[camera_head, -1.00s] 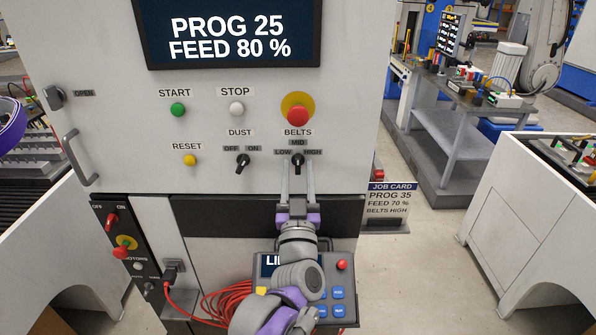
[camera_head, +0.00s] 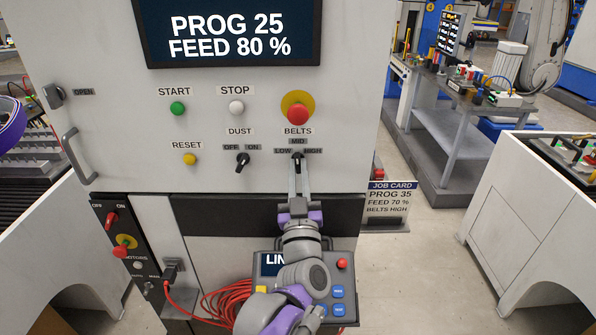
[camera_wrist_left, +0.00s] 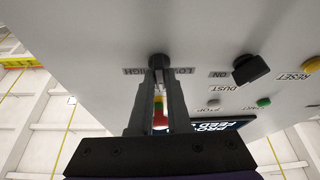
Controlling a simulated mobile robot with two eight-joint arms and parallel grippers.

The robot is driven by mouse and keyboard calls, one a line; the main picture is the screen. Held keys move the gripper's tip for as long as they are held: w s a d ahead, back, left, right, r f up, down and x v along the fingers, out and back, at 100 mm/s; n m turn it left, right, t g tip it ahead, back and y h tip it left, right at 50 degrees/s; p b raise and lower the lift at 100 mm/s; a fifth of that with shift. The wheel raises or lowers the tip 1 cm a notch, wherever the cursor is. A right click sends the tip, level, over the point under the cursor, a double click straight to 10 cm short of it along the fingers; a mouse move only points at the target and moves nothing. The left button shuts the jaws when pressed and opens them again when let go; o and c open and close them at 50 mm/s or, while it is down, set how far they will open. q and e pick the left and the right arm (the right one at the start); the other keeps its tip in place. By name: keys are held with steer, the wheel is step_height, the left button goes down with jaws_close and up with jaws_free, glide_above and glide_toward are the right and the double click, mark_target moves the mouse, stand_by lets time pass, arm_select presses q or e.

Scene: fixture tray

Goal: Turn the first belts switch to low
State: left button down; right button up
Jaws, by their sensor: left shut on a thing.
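The belts switch (camera_head: 298,156) is a small black knob on the white panel, under the BELTS label, with LOW to its left, MID above and HIGH to its right. My left gripper (camera_head: 299,164) reaches up from below, its two grey fingers shut on the knob. The left wrist view also shows the knob (camera_wrist_left: 158,61) between the fingertips (camera_wrist_left: 158,75). The fingers hide part of the knob; it looks roughly upright, towards MID. My right gripper is not in view.
The dust switch (camera_head: 243,159) is left of the belts switch, and a red emergency button (camera_head: 298,113) is above it. A job card (camera_head: 390,199) reads BELTS HIGH. A pendant (camera_head: 338,292) and red cable (camera_head: 228,300) lie below, by my arm.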

arm_select(q)
steer(key=n+y, duration=0.1)
steer(key=n, duration=0.2)
steer(key=n+y, duration=0.2)
steer(key=shift+d+n+g, duration=0.15)
steer(key=shift+n+g, duration=0.25)
steer(key=shift+r+n+g+y, duration=0.1)
steer(key=shift+n+g+y, duration=0.3)
steer(key=shift+n, duration=0.85)
steer(key=shift+n+g+y, duration=0.2)
steer(key=shift+n+y, duration=0.4)
steer(key=shift+n, duration=0.65)
steer(key=c, duration=0.9)
jaws_free()
steer(key=shift+o, duration=0.2)
steer(key=b+v, duration=0.1)
steer(key=v, duration=0.9)
steer(key=shift+s, duration=0.4)
steer(key=shift+d, duration=0.15)
